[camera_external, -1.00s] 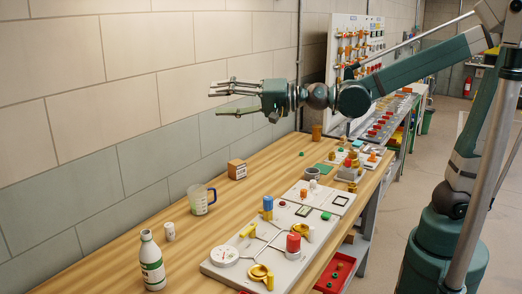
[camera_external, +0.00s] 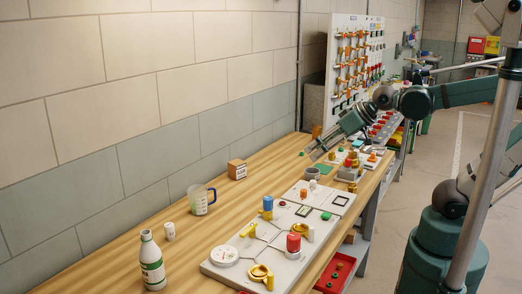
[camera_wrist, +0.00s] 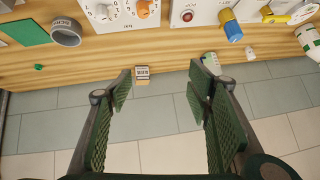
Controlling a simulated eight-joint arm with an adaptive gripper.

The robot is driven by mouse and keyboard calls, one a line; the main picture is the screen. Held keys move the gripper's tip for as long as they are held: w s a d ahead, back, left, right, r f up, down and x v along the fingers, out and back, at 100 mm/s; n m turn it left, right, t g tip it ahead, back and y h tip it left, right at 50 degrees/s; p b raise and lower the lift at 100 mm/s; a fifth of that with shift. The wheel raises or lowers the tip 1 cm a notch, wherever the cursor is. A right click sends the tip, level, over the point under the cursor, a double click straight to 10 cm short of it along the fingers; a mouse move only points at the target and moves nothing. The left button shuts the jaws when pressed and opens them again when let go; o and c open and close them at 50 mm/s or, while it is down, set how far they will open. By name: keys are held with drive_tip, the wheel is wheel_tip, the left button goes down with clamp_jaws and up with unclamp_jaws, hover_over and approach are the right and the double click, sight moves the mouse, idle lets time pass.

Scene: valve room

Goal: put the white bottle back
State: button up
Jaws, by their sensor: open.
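The white bottle (camera_external: 152,262), with a green label and a narrow neck, stands upright on the wooden bench at the front left in the external view. In the wrist view a white and green bottle (camera_wrist: 308,42) shows at the upper right edge, partly cut off. My gripper (camera_external: 314,148) points down and left above the far part of the bench, well away from the bottle. In the wrist view my gripper (camera_wrist: 160,82) has its fingers wide apart with nothing held between them.
A small white container (camera_external: 169,231), a measuring jug (camera_external: 200,200) and a cardboard box (camera_external: 237,169) stand along the wall side. Valve panels (camera_external: 262,250) fill the bench's right side. A grey cup (camera_external: 312,173) stands near my gripper. Bare wood lies between jug and panels.

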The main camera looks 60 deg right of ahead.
drive_tip(key=s+d+f+g+h, duration=0.1)
drive_tip(key=s+d+f, duration=0.3)
drive_tip(key=s, duration=0.3)
drive_tip(key=shift+s+d+f+n+g+h, duration=0.2)
drive_tip(key=shift+d+f+n+g+h, duration=0.15)
drive_tip(key=shift+d, duration=0.55)
